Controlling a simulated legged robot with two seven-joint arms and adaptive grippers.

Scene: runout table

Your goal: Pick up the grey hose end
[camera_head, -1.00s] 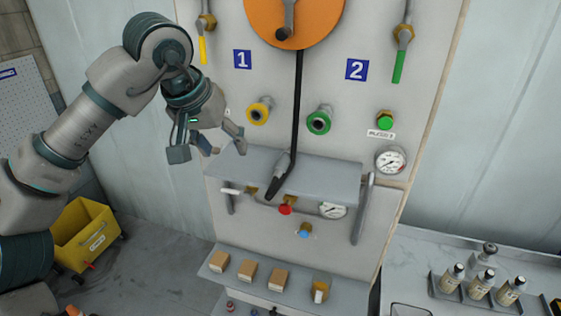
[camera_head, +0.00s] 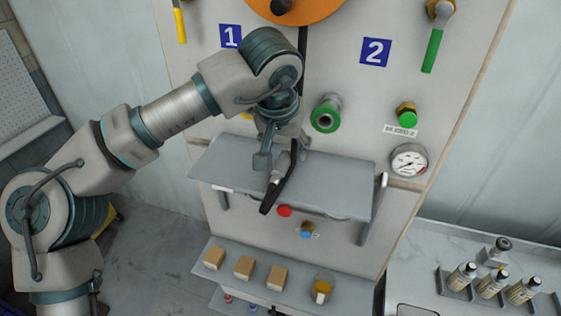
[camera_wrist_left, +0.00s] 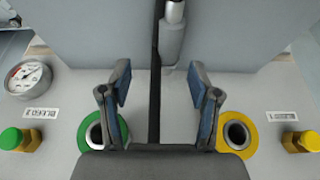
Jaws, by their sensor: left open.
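The grey hose end (camera_head: 281,168) hangs at the front of the grey shelf, at the lower end of a black hose (camera_head: 303,50), with a black angled nozzle (camera_head: 271,195) pointing down. In the left wrist view the grey hose end (camera_wrist_left: 172,38) is at the top centre, beyond the fingertips. My left gripper (camera_head: 282,150) is open in front of the panel, just above the hose end. In the left wrist view its two blue-padded fingers (camera_wrist_left: 160,85) stand either side of the black hose, apart from it. My right gripper is not in view.
A grey shelf (camera_head: 335,180) juts from the panel close below my gripper. A green-ringed port (camera_head: 326,114) and a yellow-ringed port (camera_wrist_left: 238,134) flank the hose. A lower shelf (camera_head: 228,283) holds small boxes. Bottles (camera_head: 491,282) stand on the right counter.

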